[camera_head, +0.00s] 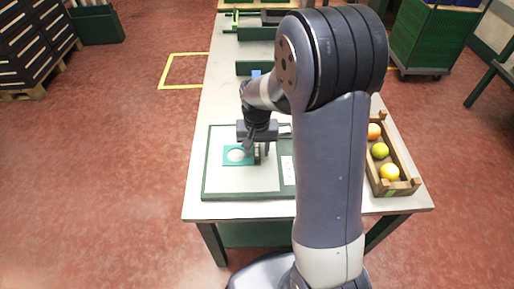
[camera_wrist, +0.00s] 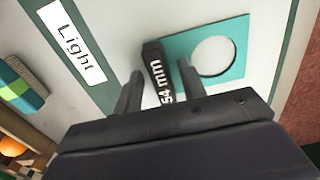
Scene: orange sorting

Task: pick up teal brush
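The teal brush (camera_wrist: 20,88) shows at the left edge of the wrist view, partly cut off. Whether a finger touches the handle I cannot tell. In the head view my gripper (camera_head: 262,151) is low over the board, away from the brush.
The handle belongs to a teal gauge plate with a round hole (camera_head: 226,161) on the green-edged board (camera_head: 205,178). A wooden crate (camera_head: 401,188) with several fruits stands at the table's right. Green bins (camera_head: 257,34) stand at the far end. The table's left strip is clear.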

